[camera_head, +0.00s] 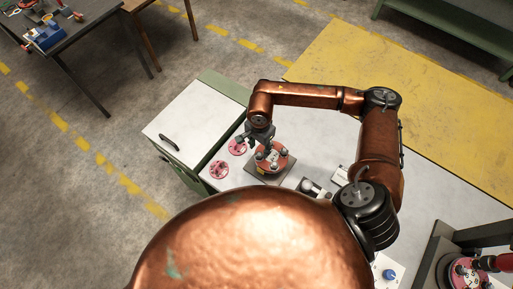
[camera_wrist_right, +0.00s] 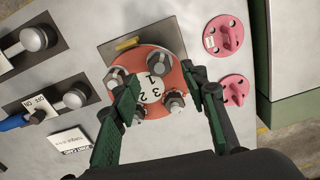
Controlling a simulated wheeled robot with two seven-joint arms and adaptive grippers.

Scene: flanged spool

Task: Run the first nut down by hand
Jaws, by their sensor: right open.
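The flanged spool's round orange-red flange (camera_wrist_right: 150,113) shows in the wrist view, with a white middle marked 1, 2 and 3. Several grey studs or nuts (camera_wrist_right: 173,100) stand around its face; I cannot tell how far any nut is threaded. In the head view the flange (camera_head: 279,163) sits on a grey plate (camera_head: 256,176) on the bench. My right gripper (camera_wrist_right: 166,82) is open, its two dark green fingers apart over the flange, with nothing clearly held. In the head view the right gripper (camera_head: 262,142) is just above the flange, partly hiding it. My left gripper is not in view.
Two pink flanged parts (camera_wrist_right: 229,36) (camera_wrist_right: 235,89) lie on the bench beside the plate. Grey knob-like fittings (camera_wrist_right: 73,98) and an ON/OFF label (camera_wrist_right: 46,107) are on the other side. A second pink flange (camera_head: 467,272) stands far right. The white cabinet top (camera_head: 190,115) is clear.

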